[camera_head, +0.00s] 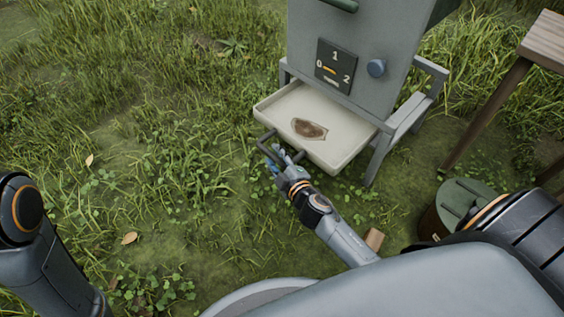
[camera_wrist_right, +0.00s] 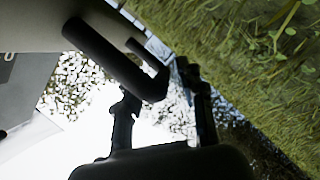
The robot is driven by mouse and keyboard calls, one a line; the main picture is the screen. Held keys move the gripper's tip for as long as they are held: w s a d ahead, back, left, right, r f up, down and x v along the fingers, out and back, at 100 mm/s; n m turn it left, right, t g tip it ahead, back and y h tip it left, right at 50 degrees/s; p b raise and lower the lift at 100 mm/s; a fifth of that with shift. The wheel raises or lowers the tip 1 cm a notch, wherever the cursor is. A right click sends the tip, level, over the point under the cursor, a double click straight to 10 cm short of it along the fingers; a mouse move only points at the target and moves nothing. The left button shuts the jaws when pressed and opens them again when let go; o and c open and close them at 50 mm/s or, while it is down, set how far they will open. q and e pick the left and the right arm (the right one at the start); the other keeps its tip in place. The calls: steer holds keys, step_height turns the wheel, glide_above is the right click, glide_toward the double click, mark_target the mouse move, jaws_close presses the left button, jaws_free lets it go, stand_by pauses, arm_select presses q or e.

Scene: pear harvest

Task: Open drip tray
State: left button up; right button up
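The drip tray (camera_head: 341,137) is a cream, shallow drawer, pulled well out of the front of the grey machine (camera_head: 350,50). A brown-stained patch (camera_head: 309,129) lies on its floor. Its dark bar handle (camera_head: 264,145) sticks out at the front and also shows in the right wrist view (camera_wrist_right: 105,55). My right gripper (camera_head: 280,162) is at the near end of this handle. In the right wrist view its fingers (camera_wrist_right: 160,95) stand apart, with the handle's end between or just in front of them; firm contact cannot be told. My left gripper is out of view.
A wooden table (camera_head: 545,42) is at right. Grass lies open on the left.

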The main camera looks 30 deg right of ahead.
steer(key=v, duration=1.1)
steer(key=shift+s, duration=0.25)
steer(key=shift+r, duration=0.1)
